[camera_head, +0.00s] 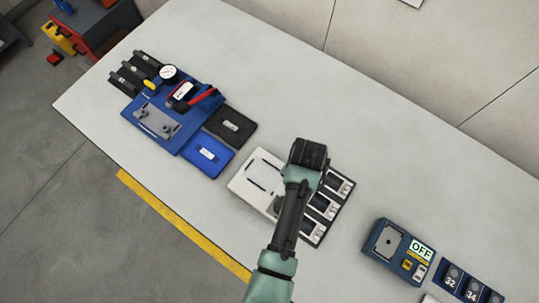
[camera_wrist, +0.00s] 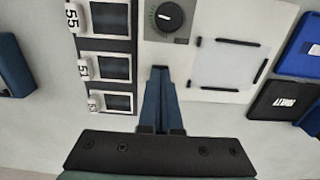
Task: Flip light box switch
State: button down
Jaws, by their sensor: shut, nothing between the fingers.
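A white flat box with black corner clips (camera_head: 252,172) lies mid-bench and looks like the light box. In the wrist view its pale panel (camera_wrist: 228,65) shows beside a black round knob (camera_wrist: 168,16) on a grey plate. In the head view my arm hides that knob. My gripper (camera_head: 308,152) is over the box's right side, its fingers hidden there. In the wrist view my gripper (camera_wrist: 160,72) is shut and empty, its tips apart from the knob in the picture. I cannot tell their height above the box.
A black rack of dark windows (camera_head: 326,208) stands right of the box. A blue device reading OFF (camera_head: 385,240) lies farther right, beside a numbered block (camera_head: 470,285). A blue fixture with a gauge (camera_head: 150,122) and pads (camera_head: 230,126) lie left. Bare bench surrounds them.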

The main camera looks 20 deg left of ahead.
notch_tip(320, 180, up, 7)
jog(key=p, duration=0.7)
dwell(0.6)
